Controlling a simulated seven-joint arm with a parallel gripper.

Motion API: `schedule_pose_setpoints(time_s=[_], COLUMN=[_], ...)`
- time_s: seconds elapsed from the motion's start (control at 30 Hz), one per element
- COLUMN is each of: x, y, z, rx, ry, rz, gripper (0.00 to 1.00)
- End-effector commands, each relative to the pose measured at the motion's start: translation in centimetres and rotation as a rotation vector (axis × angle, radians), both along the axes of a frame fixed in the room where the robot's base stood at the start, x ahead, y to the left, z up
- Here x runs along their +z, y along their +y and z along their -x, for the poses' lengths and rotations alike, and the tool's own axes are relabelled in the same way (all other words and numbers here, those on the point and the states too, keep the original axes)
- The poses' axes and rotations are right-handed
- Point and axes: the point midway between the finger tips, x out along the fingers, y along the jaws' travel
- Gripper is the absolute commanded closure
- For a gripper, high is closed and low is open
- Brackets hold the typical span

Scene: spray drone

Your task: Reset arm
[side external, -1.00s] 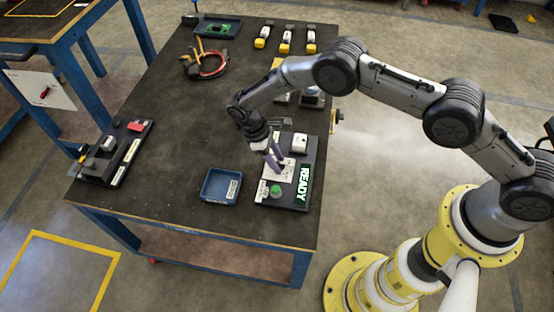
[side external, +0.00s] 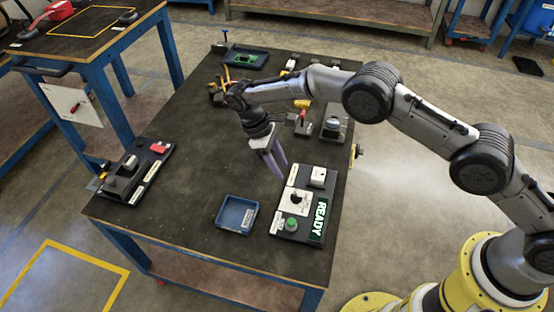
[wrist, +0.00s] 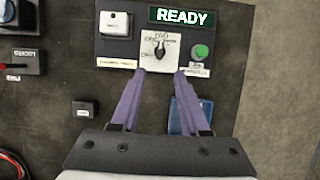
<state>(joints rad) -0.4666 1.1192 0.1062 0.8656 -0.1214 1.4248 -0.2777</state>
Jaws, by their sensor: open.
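My gripper (side external: 279,172) is above the dark table, just left of the control panel (side external: 288,236) in the side view. Its two purple fingers are apart with nothing between them. In the wrist view, my gripper (wrist: 160,72) has its fingertips just below the panel's white plate with a black knob (wrist: 160,50). The panel carries a lit READY display (side external: 318,218), a green button (side external: 292,224) and a white switch block (side external: 317,177). The wrist view also shows the READY display (wrist: 183,16), the green button (wrist: 201,52) and the white switch block (wrist: 115,24).
A blue tray (side external: 221,212) sits left of the panel, partly behind a finger in the wrist view. A black fixture board (side external: 138,173) lies at the table's left edge. Grey devices (side external: 333,124) stand behind the panel. The table's middle is mostly clear.

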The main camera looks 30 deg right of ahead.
Motion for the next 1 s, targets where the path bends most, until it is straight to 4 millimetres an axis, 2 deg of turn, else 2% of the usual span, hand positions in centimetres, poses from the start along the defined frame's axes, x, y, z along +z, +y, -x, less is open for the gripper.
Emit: schedule_pose_setpoints(time_s=[0.2,0.73,0.77,0.87,1.0], x=[1.5,1.8,2.4,5.8,13.5], y=[0.5,0.0,-0.1,-0.8,-3.3], z=[-0.4,-0.7,-1.0,-2.4,-3.5], rx=[0.001,-0.009,-0.013,-0.035,-0.085], ry=[0.002,-0.003,-0.013,-0.068,-0.162], rz=[0.0,-0.002,-0.007,-0.034,-0.076], gripper=[0.55,0.55,0.55,0.55,0.55])
